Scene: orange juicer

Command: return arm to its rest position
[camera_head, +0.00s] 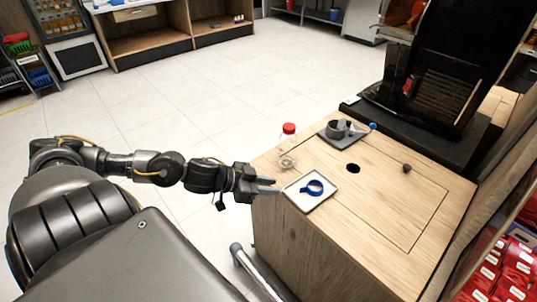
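My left arm (155,166) comes in from the left and reaches to the near left corner of the wooden counter. My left gripper (275,186) is at that corner, by the left edge of a small white tray (312,203). Its fingers look apart, with nothing seen between them. A dark blue ring-shaped item (313,187) lies on the tray, to the right of the fingertips and apart from them. My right gripper is not in the picture.
A clear jar with a red lid (289,129) stands behind the tray. A grey tray (331,133) with a dark cup is farther back. The black juicer (427,90) stands at the counter's back. The counter (390,200) has a round hole (353,168). Tiled floor (150,100) is open at left.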

